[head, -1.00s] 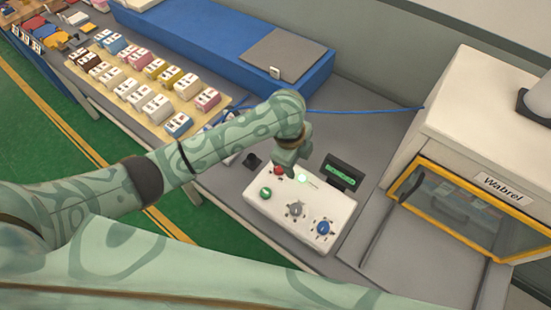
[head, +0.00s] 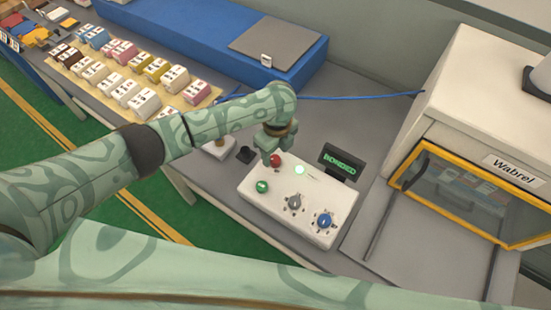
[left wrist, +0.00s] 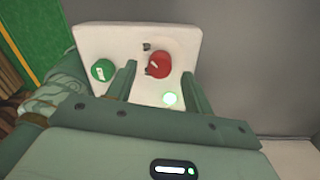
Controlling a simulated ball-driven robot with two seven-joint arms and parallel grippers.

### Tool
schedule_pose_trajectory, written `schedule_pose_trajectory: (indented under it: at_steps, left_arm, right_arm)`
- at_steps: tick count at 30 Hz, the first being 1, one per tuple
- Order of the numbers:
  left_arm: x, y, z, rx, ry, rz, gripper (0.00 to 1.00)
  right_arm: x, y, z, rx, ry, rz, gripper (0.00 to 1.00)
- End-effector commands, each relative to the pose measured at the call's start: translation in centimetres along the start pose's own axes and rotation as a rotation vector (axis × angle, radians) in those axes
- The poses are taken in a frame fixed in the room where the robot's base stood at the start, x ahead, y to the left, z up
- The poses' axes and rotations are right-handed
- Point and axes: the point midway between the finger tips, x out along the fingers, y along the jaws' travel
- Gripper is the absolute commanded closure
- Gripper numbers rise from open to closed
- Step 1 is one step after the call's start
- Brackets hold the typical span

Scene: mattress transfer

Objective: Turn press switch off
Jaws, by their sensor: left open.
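A white control box (head: 318,222) lies on the grey bench. It carries a red knob (head: 276,160), a green button (head: 262,186), a grey dial (head: 294,203), a blue dial (head: 324,221) and a glowing green light (head: 299,170). My left gripper (head: 270,152) is open and points down above the box's far left corner, close to the red knob. In the left wrist view the red knob (left wrist: 158,64) shows between the two fingers; contact cannot be told. The green button (left wrist: 103,70) is left of the fingers. My right gripper is not in view.
A small display (head: 338,162) reading "BONDED" stands behind the box. A white press (head: 480,110) labelled "Wabrel" with a yellow-framed window is at the right. A blue cable (head: 360,97) crosses the bench. Small cartons (head: 140,75) stand at the left.

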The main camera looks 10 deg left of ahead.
Motion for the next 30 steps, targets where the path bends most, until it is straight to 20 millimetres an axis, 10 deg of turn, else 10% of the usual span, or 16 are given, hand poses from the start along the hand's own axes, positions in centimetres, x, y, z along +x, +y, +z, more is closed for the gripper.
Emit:
schedule_pose_trajectory:
  at_steps: [15,20,30]
  left_arm:
    - [2.3,0.0,0.0,0.000,0.000,-0.001,0.48]
    - [2.3,0.0,0.0,0.000,0.000,-0.001,0.93]
    - [2.1,0.0,0.0,-0.029,0.001,-0.001,0.93]
  right_arm:
    - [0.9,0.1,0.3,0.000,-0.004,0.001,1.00]
    - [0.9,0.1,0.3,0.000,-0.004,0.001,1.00]
    - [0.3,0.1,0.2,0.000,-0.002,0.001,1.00]
